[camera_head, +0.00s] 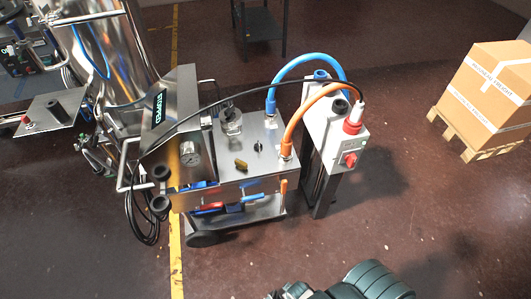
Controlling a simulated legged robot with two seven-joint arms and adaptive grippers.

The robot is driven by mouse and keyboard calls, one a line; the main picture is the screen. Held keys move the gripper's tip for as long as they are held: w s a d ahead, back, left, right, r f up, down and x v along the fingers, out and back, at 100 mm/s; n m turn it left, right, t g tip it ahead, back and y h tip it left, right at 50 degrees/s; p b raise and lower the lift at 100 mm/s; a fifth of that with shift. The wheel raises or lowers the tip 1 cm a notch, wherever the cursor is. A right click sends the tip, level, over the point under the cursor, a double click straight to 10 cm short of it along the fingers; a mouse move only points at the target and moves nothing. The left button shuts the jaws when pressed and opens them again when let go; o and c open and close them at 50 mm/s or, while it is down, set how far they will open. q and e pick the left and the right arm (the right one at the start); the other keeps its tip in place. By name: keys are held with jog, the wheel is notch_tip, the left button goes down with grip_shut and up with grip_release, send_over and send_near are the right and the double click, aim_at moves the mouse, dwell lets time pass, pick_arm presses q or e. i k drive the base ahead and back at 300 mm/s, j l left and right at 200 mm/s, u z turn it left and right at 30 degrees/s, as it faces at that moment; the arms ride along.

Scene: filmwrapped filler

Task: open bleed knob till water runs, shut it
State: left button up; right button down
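A stainless steel machine on a wheeled cart (205,200) stands left of centre. On its flat top are a small brass-coloured knob (241,164) and a small black knob (259,147); I cannot tell for sure which is the bleed knob. A clear cup-like fitting (231,122) stands behind them. A round gauge (190,153) is on the slanted panel, whose screen (158,109) reads STOPPED. I see no running water. A dark ribbed part of my body shows at the bottom edge, far from the knobs. No gripper fingers are visible.
Blue (303,58) and orange (290,127) hoses and a black cable arch beside a post-mounted box with a red switch (349,160). A carton (490,85) sits on a pallet (462,135) at right. The floor in front is clear.

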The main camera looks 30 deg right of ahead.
aim_at(241, 165)
jog(key=z, duration=0.75)
